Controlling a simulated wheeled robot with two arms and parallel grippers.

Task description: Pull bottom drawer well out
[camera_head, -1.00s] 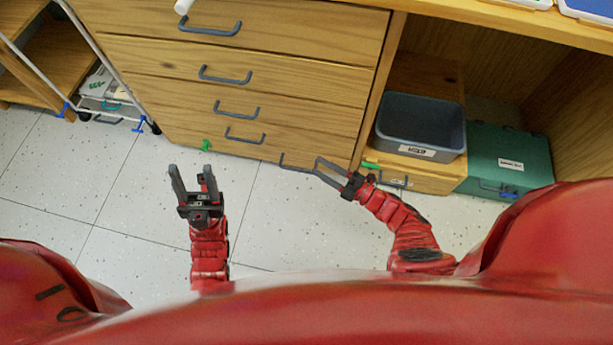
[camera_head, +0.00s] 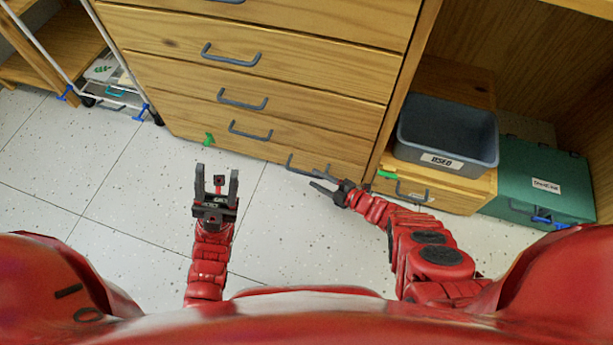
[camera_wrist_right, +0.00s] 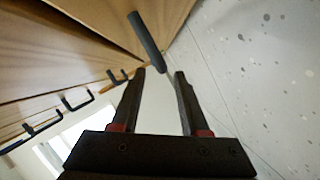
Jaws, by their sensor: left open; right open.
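The wooden drawer unit stands ahead, with dark bar handles stacked down its front. The bottom drawer (camera_head: 342,164) is the lowest front, just above the floor; it looks shut. Its handle (camera_head: 300,166) sits low, and in the right wrist view (camera_wrist_right: 146,40) it shows large and close. My right gripper (camera_head: 320,178) is open beside this handle; in the wrist view the handle's near end appears between the fingertips (camera_wrist_right: 160,73), without a grip. Whether they touch is unclear. My left gripper (camera_head: 217,170) is open and empty above the floor, left of the handle.
A grey bin (camera_head: 446,132) sits on a low wooden drawer box (camera_head: 440,190) right of the unit, with a green case (camera_head: 540,180) beyond it. A white wire cart (camera_head: 118,98) stands left. Speckled floor (camera_head: 110,185) is clear at front left.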

